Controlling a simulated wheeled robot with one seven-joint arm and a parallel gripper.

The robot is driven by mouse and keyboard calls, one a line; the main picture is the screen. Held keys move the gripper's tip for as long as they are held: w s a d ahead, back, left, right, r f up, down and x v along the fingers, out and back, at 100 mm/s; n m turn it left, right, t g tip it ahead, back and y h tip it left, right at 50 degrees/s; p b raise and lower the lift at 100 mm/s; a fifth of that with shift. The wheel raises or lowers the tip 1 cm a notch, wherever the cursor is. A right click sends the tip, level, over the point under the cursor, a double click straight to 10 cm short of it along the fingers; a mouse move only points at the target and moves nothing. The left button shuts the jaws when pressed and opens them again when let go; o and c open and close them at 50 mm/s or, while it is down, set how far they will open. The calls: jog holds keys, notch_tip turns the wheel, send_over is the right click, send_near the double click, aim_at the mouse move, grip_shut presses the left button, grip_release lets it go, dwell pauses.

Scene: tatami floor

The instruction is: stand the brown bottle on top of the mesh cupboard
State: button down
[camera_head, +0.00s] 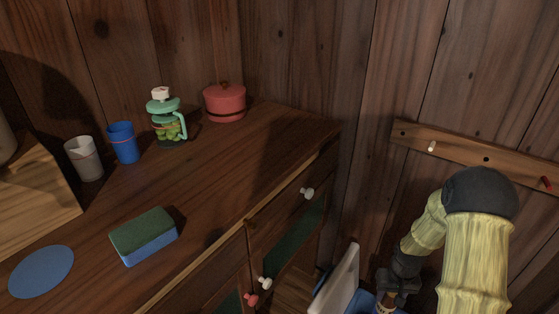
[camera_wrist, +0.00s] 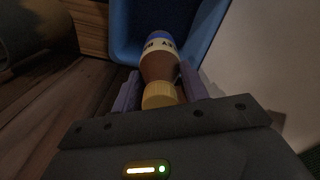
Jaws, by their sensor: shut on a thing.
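The brown bottle (camera_wrist: 157,68) has a yellow cap and a pale label with dark letters and a blue band. It lies between the fingers of my gripper (camera_wrist: 160,87) in the wrist view, cap end toward the camera. My gripper is shut on it near the cap. In the head view my gripper (camera_head: 398,282) is low at the bottom right, below the cupboard top, and only a small part of the bottle (camera_head: 386,308) shows. The cupboard (camera_head: 235,185) has a wooden top and doors with dark green panels; it fills the left and middle.
On the top stand a red pot (camera_head: 224,103), a green-lidded jar (camera_head: 168,122), a blue cup (camera_head: 123,143), a pale cup (camera_head: 85,160), a sponge (camera_head: 144,237) and a blue disc (camera_head: 42,271). The right part of the top is clear. A blue bin (camera_wrist: 200,35) surrounds the bottle's far end. A peg rail (camera_head: 470,155) is on the wall.

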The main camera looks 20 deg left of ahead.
jog(key=shift+m, duration=0.9)
jog(key=r+p, duration=0.2)
jog(key=r, duration=0.2)
jog(key=r+p, duration=0.1)
jog(key=r, duration=0.3)
jog(key=w+r+p, duration=0.1)
jog(key=r+p, duration=0.1)
jog(key=r, duration=0.3)
jog(key=shift+a+p, duration=0.15)
jog(key=shift+p, duration=0.15)
jog(key=shift+f, duration=0.1)
